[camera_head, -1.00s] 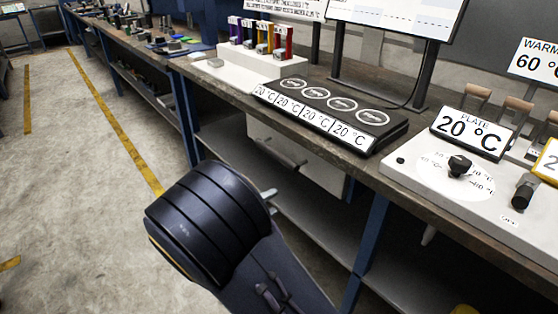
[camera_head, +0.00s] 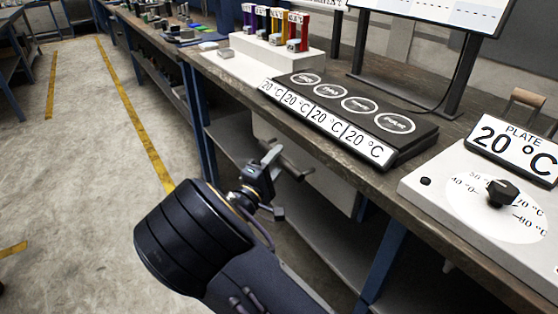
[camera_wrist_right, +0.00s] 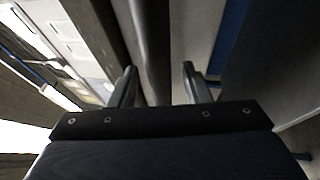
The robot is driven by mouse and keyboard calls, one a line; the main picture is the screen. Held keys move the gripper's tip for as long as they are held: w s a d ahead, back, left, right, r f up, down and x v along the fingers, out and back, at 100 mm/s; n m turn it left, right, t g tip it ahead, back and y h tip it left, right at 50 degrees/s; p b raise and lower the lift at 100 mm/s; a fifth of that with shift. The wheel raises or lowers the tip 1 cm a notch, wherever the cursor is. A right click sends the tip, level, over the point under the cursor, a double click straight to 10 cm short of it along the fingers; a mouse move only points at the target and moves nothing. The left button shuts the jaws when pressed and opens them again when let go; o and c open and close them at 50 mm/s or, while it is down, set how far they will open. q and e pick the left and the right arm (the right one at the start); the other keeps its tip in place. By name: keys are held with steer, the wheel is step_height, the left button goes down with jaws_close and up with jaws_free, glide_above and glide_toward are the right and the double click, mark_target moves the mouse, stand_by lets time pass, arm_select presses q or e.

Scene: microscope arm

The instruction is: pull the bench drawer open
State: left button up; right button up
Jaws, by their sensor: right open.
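The bench drawer (camera_head: 338,188) is a pale front under the worktop, below the black plate strip. Its grey bar handle (camera_head: 296,164) stands out from the front, and the drawer looks closed. My right gripper (camera_head: 277,184) is open beside the handle, partly covering the drawer front. In the right wrist view the two fingers (camera_wrist_right: 160,75) stand apart, with the handle bar (camera_wrist_right: 152,42) running lengthwise between them in the picture. I cannot tell whether either finger touches the bar. My left gripper is not in view.
The worktop above holds a black strip (camera_head: 350,112) with several round plates, a white rack (camera_head: 280,60) of coloured tubes and a white dial unit (camera_head: 482,205). A blue bench leg (camera_head: 384,262) stands right of the drawer. The floor (camera_head: 80,200) at left is clear.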

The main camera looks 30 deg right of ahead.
steer(key=shift+w+d+r, duration=0.1)
steer(key=shift+w+d, duration=0.15)
steer(key=shift+d, duration=0.15)
steer(key=shift+c, duration=0.4)
jaws_close()
steer(key=shift+a, duration=0.1)
